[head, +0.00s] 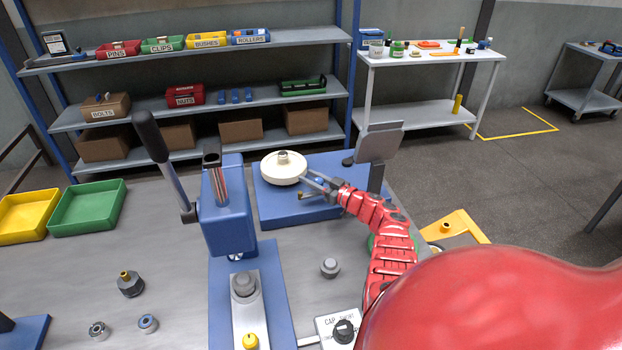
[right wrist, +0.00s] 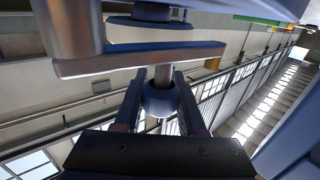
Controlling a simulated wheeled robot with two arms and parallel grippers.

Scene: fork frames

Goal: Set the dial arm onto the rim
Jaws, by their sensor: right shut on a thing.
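A cream round disc (head: 283,168) with a raised rim and a grey hub stands on a blue base plate (head: 275,208). My right gripper (head: 318,184) is at the disc's right side, above the plate. It is shut on a small blue knob (head: 320,181), which shows between the fingers in the right wrist view (right wrist: 162,98). A metal pin rises from the knob toward a flat grey arm (right wrist: 140,60), which I take for the dial arm. Whether the arm touches the rim is unclear. My left gripper is out of view.
A blue press (head: 227,215) with a black-handled lever stands left of the disc. A small brass piece (head: 300,195) is near my gripper. A grey tilted panel (head: 380,142) stands behind my right arm. Green (head: 88,208) and yellow trays lie at left. Loose fittings lie in front.

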